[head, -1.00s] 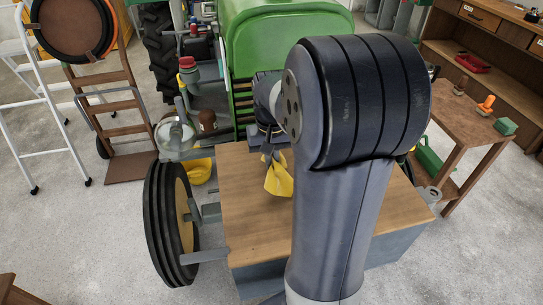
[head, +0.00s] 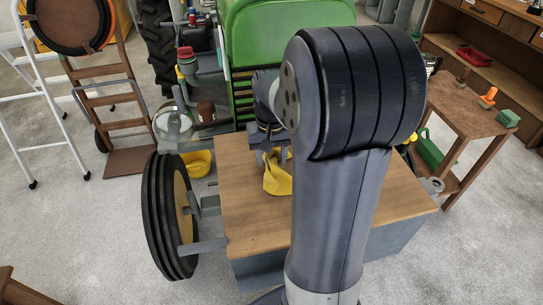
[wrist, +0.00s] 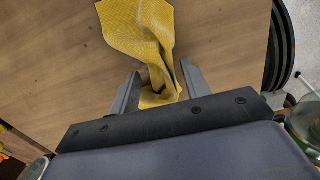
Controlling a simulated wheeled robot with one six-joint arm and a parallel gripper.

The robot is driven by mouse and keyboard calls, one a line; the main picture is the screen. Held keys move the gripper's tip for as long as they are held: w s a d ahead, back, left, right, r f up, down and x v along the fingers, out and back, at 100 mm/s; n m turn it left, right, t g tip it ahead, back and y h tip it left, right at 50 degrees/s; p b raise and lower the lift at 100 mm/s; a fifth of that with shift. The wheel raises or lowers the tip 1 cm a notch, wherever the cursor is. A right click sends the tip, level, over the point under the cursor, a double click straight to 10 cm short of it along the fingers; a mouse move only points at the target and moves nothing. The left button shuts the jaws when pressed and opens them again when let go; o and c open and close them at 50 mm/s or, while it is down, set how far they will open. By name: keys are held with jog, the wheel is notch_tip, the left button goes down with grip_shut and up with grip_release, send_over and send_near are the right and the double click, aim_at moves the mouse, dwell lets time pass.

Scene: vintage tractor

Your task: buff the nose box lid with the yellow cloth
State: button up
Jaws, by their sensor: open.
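The nose box lid (head: 252,222) is a flat wooden top on a grey box in front of the green tractor. The crumpled yellow cloth (head: 277,180) rests on the lid toward its far side. In the wrist view, the cloth (wrist: 140,28) spreads over the wood, and its bunched near end lies between the fingers. My gripper (wrist: 160,85) is open, with a finger on each side of that end. In the head view, my gripper (head: 270,155) is at the cloth, low over the lid. My arm hides the lid's right part.
A black tyre (head: 167,217) stands left of the box, with a yellow bowl (head: 197,163) behind it. The green tractor hood (head: 285,40) rises behind the lid. A wooden side table (head: 462,115) stands at the right. The lid's front left is clear.

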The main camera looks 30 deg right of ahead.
jog(key=o, duration=0.6)
jog(key=shift+c, duration=0.2)
jog(key=shift+f, duration=0.15)
jog(key=shift+f+b, duration=0.9)
jog(key=shift+f, duration=0.35)
jog(key=shift+r, duration=0.15)
jog(key=shift+c, duration=1.3)
grip_shut()
jog(key=shift+r+p, duration=0.3)
jog(key=shift+p, duration=0.4)
